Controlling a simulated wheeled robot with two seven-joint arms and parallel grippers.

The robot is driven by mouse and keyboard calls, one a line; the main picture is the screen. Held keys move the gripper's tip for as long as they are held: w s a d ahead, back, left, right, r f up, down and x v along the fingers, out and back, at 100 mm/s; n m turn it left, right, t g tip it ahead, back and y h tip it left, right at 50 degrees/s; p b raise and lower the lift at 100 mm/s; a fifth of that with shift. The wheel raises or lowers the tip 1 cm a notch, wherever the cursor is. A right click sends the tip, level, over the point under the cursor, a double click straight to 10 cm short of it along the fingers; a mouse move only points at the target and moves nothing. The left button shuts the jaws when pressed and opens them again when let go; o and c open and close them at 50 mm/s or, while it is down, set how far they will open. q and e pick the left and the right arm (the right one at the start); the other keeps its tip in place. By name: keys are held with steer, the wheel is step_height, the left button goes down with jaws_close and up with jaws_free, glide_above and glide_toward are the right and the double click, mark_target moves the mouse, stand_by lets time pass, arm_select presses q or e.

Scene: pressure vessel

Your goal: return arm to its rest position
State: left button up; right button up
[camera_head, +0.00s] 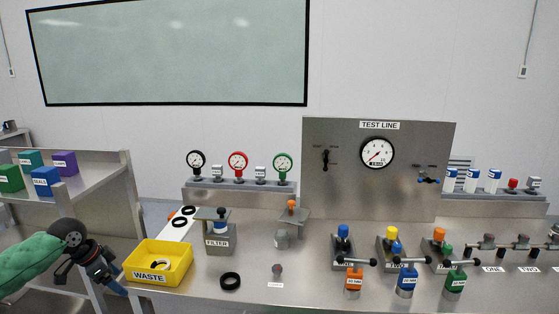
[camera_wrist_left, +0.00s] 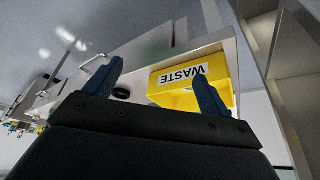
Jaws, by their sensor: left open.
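My left arm, in a green sleeve, comes in at the lower left of the head view. Its left gripper (camera_head: 118,288) is beside the bench's left end, just left of the yellow WASTE bin (camera_head: 128,267). In the left wrist view the two blue fingers of the left gripper (camera_wrist_left: 158,88) are spread wide apart with nothing between them. The yellow bin (camera_wrist_left: 180,99) shows beyond the fingers, apart from them. My right gripper is in neither view.
The steel bench (camera_head: 255,265) holds a filter stand (camera_head: 220,240), a black ring (camera_head: 230,281) and several coloured bottles with valves at right. A shelf (camera_head: 95,178) with coloured boxes stands at left. The TEST LINE panel (camera_head: 340,200) rises at the back.

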arm_select(q)
steer(key=d+f+n, duration=0.1)
steer(key=d+f, duration=0.1)
steer(key=f, duration=0.8)
steer(key=d+f+n, duration=0.1)
steer(key=d+f, duration=0.2)
steer(key=f, duration=0.7)
steer(key=s+d+f+n+y, duration=0.1)
steer(key=s+d+f, duration=0.25)
steer(key=f, duration=0.65)
steer(key=s+d+f+n, duration=0.1)
steer(key=s+d+f, duration=0.25)
steer(key=f, duration=0.65)
steer(key=s+d+f+n, duration=0.1)
steer(key=s+d+f, duration=0.4)
steer(key=s+f, duration=0.4)
steer(key=s+d+f+n+y, duration=0.1)
steer(key=s+d+f, duration=0.5)
steer(key=s+f, duration=0.3)
steer(key=s+d+f+n+g, duration=0.1)
steer(key=s+d+f, duration=0.5)
steer(key=s, duration=0.9)
step_height(320, 180, down, 3)
steer(key=shift+s+r+y, duration=0.1)
steer(key=shift+s+y, duration=0.1)
steer(key=shift+y, duration=0.2)
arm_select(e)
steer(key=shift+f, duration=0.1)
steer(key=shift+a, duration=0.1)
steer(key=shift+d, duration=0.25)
